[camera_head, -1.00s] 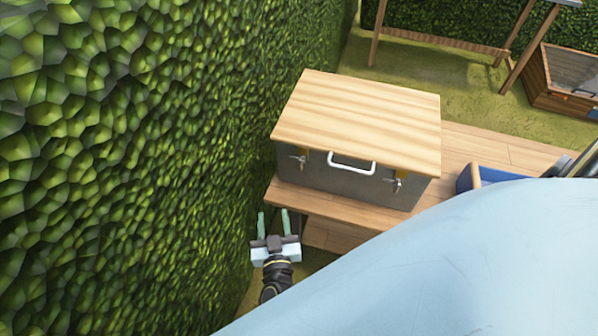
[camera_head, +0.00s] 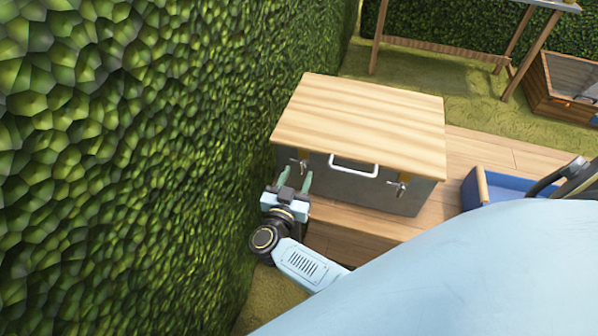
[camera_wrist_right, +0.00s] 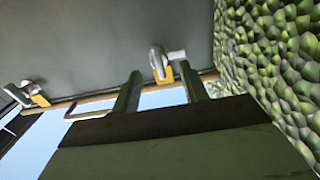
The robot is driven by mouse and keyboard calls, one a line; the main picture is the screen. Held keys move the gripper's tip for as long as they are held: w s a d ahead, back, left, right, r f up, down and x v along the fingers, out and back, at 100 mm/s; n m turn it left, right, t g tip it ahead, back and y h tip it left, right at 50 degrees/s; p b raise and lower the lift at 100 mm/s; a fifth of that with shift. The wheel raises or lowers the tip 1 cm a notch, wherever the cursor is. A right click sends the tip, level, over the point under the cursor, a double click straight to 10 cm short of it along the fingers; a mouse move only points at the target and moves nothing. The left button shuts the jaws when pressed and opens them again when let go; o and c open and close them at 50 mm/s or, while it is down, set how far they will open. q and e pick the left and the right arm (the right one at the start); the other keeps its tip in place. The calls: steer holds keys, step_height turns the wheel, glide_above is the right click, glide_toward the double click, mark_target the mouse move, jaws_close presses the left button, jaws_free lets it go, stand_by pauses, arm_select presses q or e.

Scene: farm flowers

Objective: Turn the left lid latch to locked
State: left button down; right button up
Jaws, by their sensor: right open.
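A grey box (camera_head: 340,190) with a wooden lid (camera_head: 360,115) stands on a wooden deck. The left latch (camera_head: 299,164), with a metal lever and yellow-orange plate, is on its front near the left end. My right gripper (camera_head: 296,176) is open just in front of this latch. In the right wrist view, the gripper (camera_wrist_right: 160,78) has its fingers either side of the latch (camera_wrist_right: 157,64), with no clear grip on it. The wrist view looks inverted. The right latch (camera_head: 397,187) also shows there (camera_wrist_right: 28,93). My left gripper is not seen.
A white handle (camera_head: 354,166) sits between the latches. A tall green hedge (camera_head: 130,150) rises close to the left of my right gripper. A blue crate (camera_head: 500,187) is right of the box. A wooden planter (camera_head: 565,90) stands at the back right.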

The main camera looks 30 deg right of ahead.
steer(key=shift+x, duration=1)
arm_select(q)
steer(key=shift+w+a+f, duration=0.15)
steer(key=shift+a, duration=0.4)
arm_select(e)
steer(key=shift+w+d, duration=0.15)
steer(key=c, duration=0.9)
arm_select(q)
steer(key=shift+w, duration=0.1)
arm_select(e)
steer(key=shift+c, duration=0.2)
